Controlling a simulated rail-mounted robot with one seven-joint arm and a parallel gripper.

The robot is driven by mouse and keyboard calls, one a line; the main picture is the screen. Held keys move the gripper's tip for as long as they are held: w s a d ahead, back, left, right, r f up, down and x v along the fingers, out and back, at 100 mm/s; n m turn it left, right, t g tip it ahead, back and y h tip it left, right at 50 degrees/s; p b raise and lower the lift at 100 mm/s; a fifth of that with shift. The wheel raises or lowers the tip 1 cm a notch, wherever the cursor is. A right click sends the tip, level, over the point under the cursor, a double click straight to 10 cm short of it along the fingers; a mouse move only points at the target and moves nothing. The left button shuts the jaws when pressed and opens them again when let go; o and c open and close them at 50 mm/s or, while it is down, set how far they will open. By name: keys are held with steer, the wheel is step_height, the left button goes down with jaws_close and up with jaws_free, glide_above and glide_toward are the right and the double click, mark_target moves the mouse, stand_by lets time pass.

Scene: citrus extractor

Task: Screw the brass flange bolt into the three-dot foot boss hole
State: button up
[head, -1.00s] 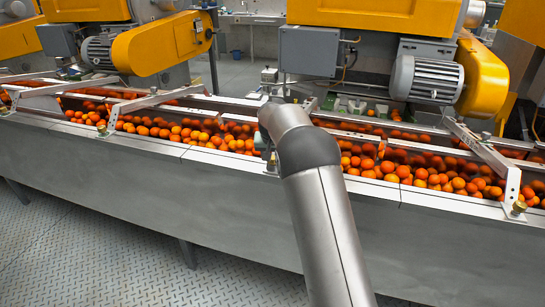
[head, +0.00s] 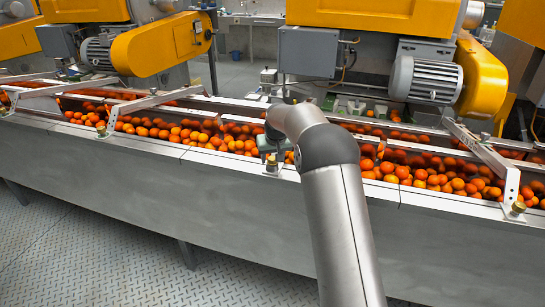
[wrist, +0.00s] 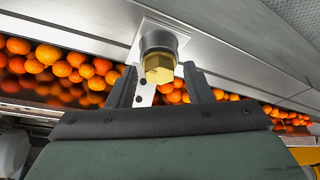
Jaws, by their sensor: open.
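The brass flange bolt (wrist: 159,68) has a hex head and stands at a round grey boss on a silver foot plate (wrist: 180,30) at the trough edge. A pale bracket with at least two dark dots (wrist: 138,92) shows beside it; a third dot cannot be made out. My gripper (wrist: 160,78) is open, with one dark finger on each side of the bolt head. I cannot tell whether either finger touches it. In the head view my gripper (head: 270,149) is above the brass bolt (head: 272,160), small and partly hidden. How deep the bolt sits cannot be told.
Oranges (head: 440,178) fill the trough behind the metal front rail (head: 230,160). Other brass bolts stand at bracket feet on the left (head: 101,129) and right (head: 518,208). Motors (head: 425,78) and yellow housings (head: 150,50) stand behind. The floor in front is clear.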

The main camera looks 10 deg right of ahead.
steer(key=c, duration=0.5)
steer(key=shift+m+h, duration=0.3)
steer(key=shift+m, duration=0.5)
steer(key=shift+c, duration=0.2)
steer(key=shift+a+m+h, duration=0.1)
steer(key=shift+m+h, duration=0.3)
steer(key=shift+m, duration=0.5)
steer(key=shift+a+m+p, duration=0.1)
steer(key=shift+m+p, duration=0.3)
steer(key=shift+m, duration=0.1)
steer(key=shift+m+g+h, duration=0.3)
steer(key=shift+m, duration=0.1)
